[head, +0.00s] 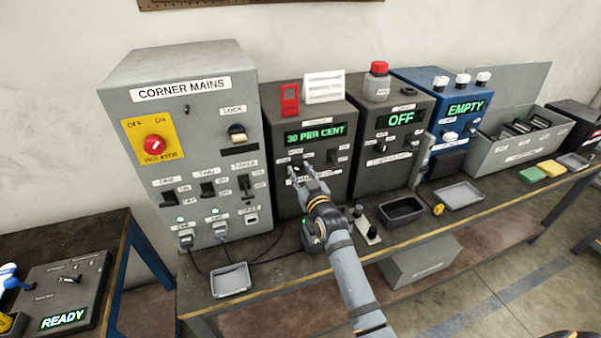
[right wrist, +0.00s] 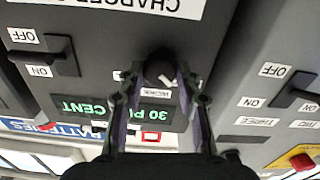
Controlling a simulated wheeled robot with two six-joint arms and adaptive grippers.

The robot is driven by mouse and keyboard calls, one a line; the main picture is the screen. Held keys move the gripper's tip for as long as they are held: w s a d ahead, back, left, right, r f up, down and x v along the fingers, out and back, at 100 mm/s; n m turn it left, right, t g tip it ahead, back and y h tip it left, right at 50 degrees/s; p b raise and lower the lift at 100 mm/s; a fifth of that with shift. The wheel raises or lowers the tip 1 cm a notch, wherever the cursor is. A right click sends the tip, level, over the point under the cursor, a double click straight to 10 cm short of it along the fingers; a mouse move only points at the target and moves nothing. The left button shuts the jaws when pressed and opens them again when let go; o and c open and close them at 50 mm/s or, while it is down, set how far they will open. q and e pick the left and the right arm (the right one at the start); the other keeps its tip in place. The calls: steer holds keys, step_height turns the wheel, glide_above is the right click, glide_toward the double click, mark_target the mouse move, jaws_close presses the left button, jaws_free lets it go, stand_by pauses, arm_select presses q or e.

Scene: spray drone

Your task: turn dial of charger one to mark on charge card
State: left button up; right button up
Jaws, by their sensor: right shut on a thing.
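The dark grey charger (head: 315,150) shows 30 PER CENT in green. Its nameplate begins CHARGER in the right wrist view, with the number cut off. My right gripper (head: 301,172) is at its front panel, shut on the dark round dial (right wrist: 160,72). A white pointer line shows on the dial; the scale marks around it are largely hidden. A white card (head: 323,87) stands on top of the charger; its print is too small to read in the head view. My left gripper is not in view.
The grey corner mains cabinet (head: 180,150) stands close on the left. A second dark charger (head: 397,130) showing OFF is on the right. A switch (right wrist: 55,57) and another switch (right wrist: 293,90) flank the fingers. Trays (head: 231,281) lie along the bench front.

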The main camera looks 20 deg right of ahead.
steer(key=shift+f, duration=0.1)
steer(key=o, duration=1.1)
steer(key=shift+o, duration=0.2)
steer(key=shift+s, duration=0.1)
steer(key=s, duration=1.1)
steer(key=shift+s+d, duration=0.2)
steer(key=shift+s, duration=0.2)
